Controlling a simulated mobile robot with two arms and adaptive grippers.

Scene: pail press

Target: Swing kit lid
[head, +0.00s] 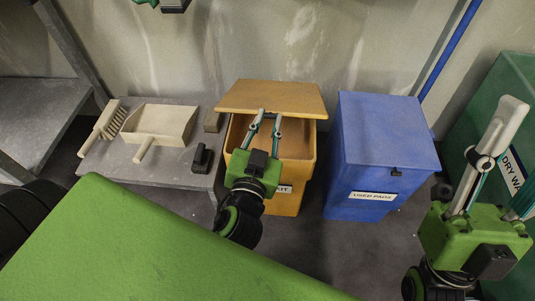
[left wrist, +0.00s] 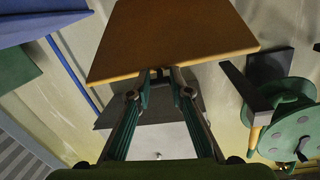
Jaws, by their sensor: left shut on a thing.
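The orange kit bin (head: 285,203), marked "KIT", stands on the floor in the middle of the head view. Its orange lid (head: 270,98) is raised and tilted at the back, so part of the inside shows. My left gripper (head: 267,115) is shut on the lid's front edge. In the left wrist view, the fingertips (left wrist: 160,76) meet at the near edge of the lid (left wrist: 175,38). My right gripper (head: 515,165) is at the right edge of the head view, its fingers spread apart, one partly cut off, with nothing seen between them.
A blue bin (head: 385,135) marked "USED PADS" stands closed just right of the kit bin. A green bin (head: 510,95) is at far right. A low grey bench (head: 120,170) at left holds a brush (head: 103,125), a dustpan (head: 160,122) and small dark items. A wall is behind.

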